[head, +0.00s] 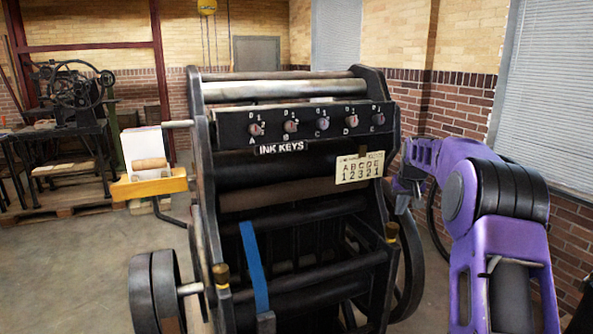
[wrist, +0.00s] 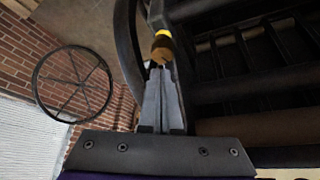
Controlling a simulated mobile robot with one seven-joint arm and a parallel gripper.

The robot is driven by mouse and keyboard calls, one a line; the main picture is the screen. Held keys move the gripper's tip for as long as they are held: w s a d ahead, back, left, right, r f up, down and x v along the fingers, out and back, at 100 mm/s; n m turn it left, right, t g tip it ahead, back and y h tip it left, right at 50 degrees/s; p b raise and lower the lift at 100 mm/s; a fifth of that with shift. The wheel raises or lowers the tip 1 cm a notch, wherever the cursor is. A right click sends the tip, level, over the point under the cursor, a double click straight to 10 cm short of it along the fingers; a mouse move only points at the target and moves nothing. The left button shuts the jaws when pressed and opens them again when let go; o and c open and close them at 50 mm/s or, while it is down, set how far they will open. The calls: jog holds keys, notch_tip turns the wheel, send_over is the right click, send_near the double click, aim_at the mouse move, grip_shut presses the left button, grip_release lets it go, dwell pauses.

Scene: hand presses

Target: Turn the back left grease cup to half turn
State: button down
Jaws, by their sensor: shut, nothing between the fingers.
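Two brass grease cups show on the press in the head view. One (head: 221,275) is on the near left side of the frame, and the other (head: 391,231) is on the right side. I cannot tell from the picture which one counts as back left. My gripper (head: 402,206) points down just above the right-hand cup. In the wrist view my gripper (wrist: 159,70) has its two fingers together and empty. A brass cup (wrist: 162,50) with a yellow top shows right at the fingertips. I cannot tell whether they touch, nor read the cup's turn.
The black press (head: 300,170) has a row of ink keys (head: 322,124) and a letter plate (head: 359,168). A blue strap (head: 253,265) hangs in front. A spoked wheel (wrist: 73,84) stands beside the press. A wooden feed tray (head: 150,186) juts out left. Open floor lies left.

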notch_tip(320, 180, down, 7)
jog(key=b, duration=0.3)
jog(key=shift+w+p, duration=0.3)
jog(key=shift+p, duration=0.25)
dwell(0.8)
jog(key=shift+a+p, duration=0.25)
jog(key=shift+p, duration=0.15)
dwell(0.4)
jog(key=shift+s, duration=0.1)
jog(key=shift+s+b, duration=0.15)
jog(key=shift+b, duration=0.2)
jog(key=shift+s, duration=0.1)
jog(key=p, duration=0.2)
send_near(395, 228)
jog(key=shift+w+a+f, duration=0.1)
jog(key=shift+w+f, duration=0.1)
jog(key=shift+w, duration=0.3)
jog(key=shift+w+a+f, duration=0.1)
jog(key=shift+w+f, duration=0.1)
jog(key=shift+w, duration=0.25)
